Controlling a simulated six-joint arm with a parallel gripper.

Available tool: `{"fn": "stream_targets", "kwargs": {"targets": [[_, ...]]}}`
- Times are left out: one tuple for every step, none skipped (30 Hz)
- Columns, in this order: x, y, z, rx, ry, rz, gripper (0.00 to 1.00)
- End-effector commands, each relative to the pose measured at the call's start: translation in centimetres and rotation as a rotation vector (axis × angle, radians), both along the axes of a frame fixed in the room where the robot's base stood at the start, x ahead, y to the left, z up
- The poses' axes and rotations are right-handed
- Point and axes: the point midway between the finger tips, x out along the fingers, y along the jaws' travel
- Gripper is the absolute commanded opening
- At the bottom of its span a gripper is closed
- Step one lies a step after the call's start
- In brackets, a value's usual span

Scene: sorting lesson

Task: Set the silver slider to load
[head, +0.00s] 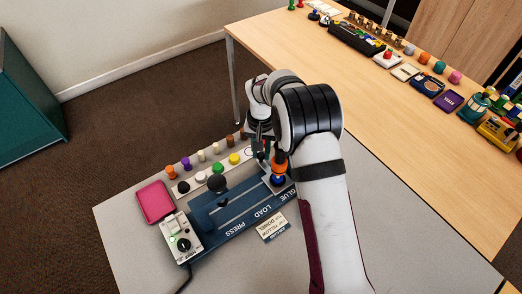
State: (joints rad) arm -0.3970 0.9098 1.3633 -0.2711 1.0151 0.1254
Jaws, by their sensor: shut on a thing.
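The silver slider (267,182) is a small plate at the right end of the blue fixture (208,220), near the GLUE marking. LOAD is marked mid-fixture and PRESS towards the left. A blue round piece (278,180) with an orange peg (280,162) above it stands at the slider. My gripper (263,156) reaches down just behind and left of the orange peg. Its jaws are shut, apparently on the slider, but the contact is small and partly hidden by my arm.
A black knob (217,183) stands up from the fixture. A control box (181,240) and a pink tray (155,201) lie at its left. Rows of coloured pegs and discs (217,168) run behind it. A printed card (272,226) lies in front. The grey table's front is clear.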

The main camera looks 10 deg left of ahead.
Motion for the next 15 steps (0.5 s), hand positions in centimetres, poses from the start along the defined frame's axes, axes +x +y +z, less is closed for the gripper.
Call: {"fn": "stream_targets", "kwargs": {"targets": [[0.1, 0.0, 0.1, 0.001, -0.002, 0.0, 0.0], [0.1, 0.0, 0.1, 0.001, -0.002, 0.0, 0.0], [0.1, 0.0, 0.1, 0.001, -0.002, 0.0, 0.0], [0.1, 0.0, 0.1, 0.001, -0.002, 0.0, 0.0], [0.0, 0.0, 0.1, 0.001, -0.002, 0.0, 0.0], [-0.1, 0.2, 0.1, 0.001, -0.001, 0.0, 0.0], [-0.3, 0.4, 0.1, 0.001, -0.001, 0.001, 0.0], [-0.6, 0.7, 0.1, 0.001, -0.002, 0.002, 0.0], [-1.1, 1.3, 0.2, 0.001, -0.003, 0.004, 0.0], [-1.6, 1.8, 0.1, 0.001, -0.001, 0.004, 0.0], [-2.1, 2.3, 0.1, 0.001, -0.002, 0.005, 0.0], [-2.8, 3.0, 0.1, 0.0, -0.002, 0.006, 0.0], [-3.3, 3.5, 0.2, 0.001, -0.003, 0.005, 0.0], [-3.8, 3.9, 0.1, 0.001, -0.002, 0.005, 0.0], [-4.3, 4.5, 0.1, 0.001, -0.003, 0.005, 0.0]]}}
